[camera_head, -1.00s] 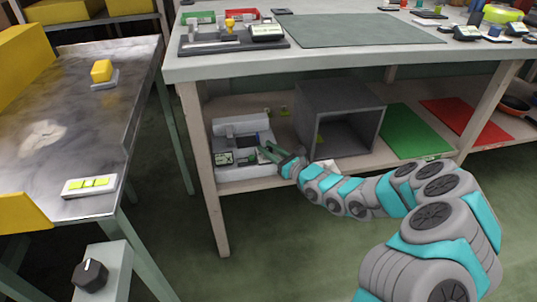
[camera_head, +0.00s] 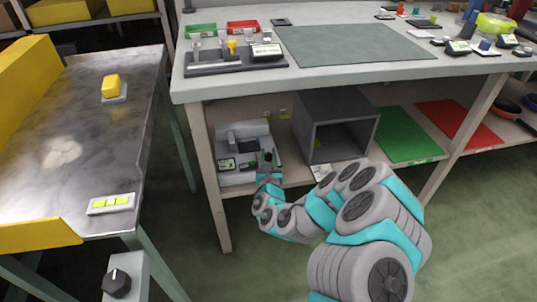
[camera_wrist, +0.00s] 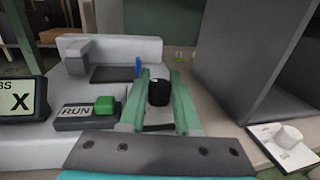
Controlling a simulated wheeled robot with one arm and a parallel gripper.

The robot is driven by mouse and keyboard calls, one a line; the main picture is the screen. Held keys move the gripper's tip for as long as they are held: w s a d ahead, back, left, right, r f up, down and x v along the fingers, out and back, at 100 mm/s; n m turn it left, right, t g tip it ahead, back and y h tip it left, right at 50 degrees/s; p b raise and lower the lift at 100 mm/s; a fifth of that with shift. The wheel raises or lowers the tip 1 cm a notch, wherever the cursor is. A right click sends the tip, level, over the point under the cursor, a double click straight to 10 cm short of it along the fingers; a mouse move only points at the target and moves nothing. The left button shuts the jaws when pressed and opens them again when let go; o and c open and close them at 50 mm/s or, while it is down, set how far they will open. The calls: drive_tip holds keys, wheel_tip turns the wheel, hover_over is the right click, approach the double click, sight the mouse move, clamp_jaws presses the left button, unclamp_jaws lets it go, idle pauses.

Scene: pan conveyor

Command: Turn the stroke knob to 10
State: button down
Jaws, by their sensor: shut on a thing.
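A small light-grey machine (camera_head: 240,130) stands on the lower shelf of the bench, at its left end. In the wrist view its grey body (camera_wrist: 115,50) carries a green button beside a RUN label (camera_wrist: 76,111). A black knob (camera_wrist: 159,93) sits between the two green fingers of my gripper (camera_wrist: 160,80). My gripper (camera_head: 267,158) is shut on this knob, at the right part of the machine. The knob's scale and number cannot be read, and its lower part is hidden by my gripper.
Green (camera_head: 405,134) and red (camera_head: 463,121) mats lie farther right. A metal table (camera_head: 85,135) is at left.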

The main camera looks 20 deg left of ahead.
drive_tip(key=shift+w+r+m+t+h, duration=0.15)
drive_tip(key=shift+m+t+h, duration=0.15)
drive_tip(key=shift+m+h, duration=0.3)
drive_tip(key=c, duration=0.6)
unclamp_jaws()
